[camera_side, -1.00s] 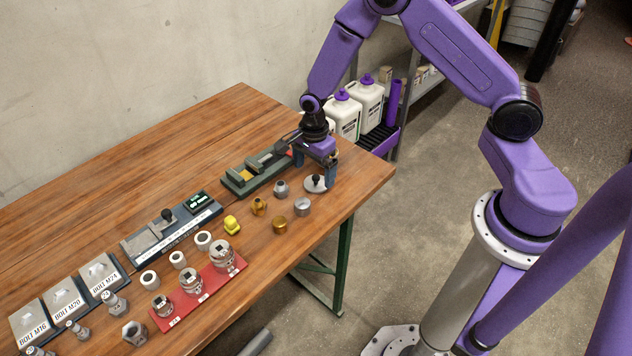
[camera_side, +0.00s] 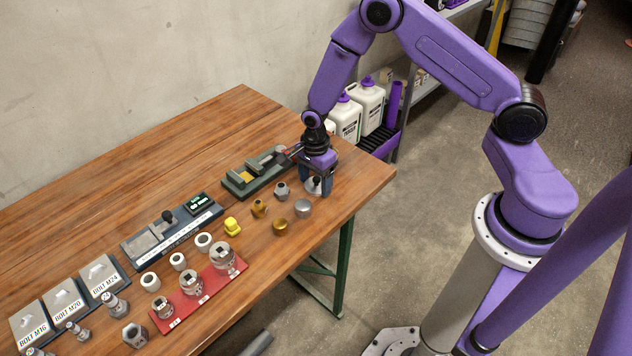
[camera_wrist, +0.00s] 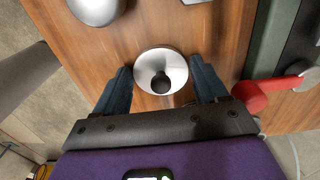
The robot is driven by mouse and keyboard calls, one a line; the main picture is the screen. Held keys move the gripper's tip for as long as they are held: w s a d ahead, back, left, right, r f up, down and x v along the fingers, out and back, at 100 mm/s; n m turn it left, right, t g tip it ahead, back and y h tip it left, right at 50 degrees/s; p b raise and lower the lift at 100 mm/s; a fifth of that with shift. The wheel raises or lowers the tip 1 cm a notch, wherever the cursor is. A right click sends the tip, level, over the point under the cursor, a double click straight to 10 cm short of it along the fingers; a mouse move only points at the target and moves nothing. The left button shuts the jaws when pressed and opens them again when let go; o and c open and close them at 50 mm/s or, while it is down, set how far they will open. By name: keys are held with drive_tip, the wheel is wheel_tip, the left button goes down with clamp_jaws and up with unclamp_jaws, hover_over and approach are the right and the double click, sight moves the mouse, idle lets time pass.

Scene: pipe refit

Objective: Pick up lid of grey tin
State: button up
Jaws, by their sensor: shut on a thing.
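The lid (camera_wrist: 145,62) is a shiny, pale grey disc with a black knob at its middle. In the side view it shows in part (camera_side: 310,187) near the right end of the table, under my gripper (camera_side: 317,189). In the wrist view my gripper (camera_wrist: 161,72) has one dark finger on each side of the lid, shut on it. The lid is level and low at the table. The tin's body cannot be made out beneath it.
A silver cap (camera_side: 303,207), brass fittings (camera_side: 280,226) and a grey fitting (camera_side: 281,190) stand close by. A green vise-like block (camera_side: 250,176) lies behind, its red handle end (camera_wrist: 262,96) near my right finger. The table's right corner is clear.

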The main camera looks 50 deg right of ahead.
drive_tip(key=shift+r, duration=0.5)
wheel_tip(320, 180, up, 2)
drive_tip(key=shift+w, duration=0.1)
drive_tip(key=s+d+r, duration=0.1)
drive_tip(key=s+r, duration=0.9)
drive_tip(key=s, duration=0.4)
approach(314, 179)
drive_tip(key=s+d+r, duration=0.2)
drive_tip(key=s+d, duration=0.2)
drive_tip(key=w+d+f, duration=0.1)
drive_tip(key=w+d, duration=0.4)
drive_tip(key=w, duration=0.3)
drive_tip(key=shift+s+d+f, duration=0.1)
drive_tip(key=shift+f, duration=3.2)
drive_tip(key=shift+f, duration=0.2)
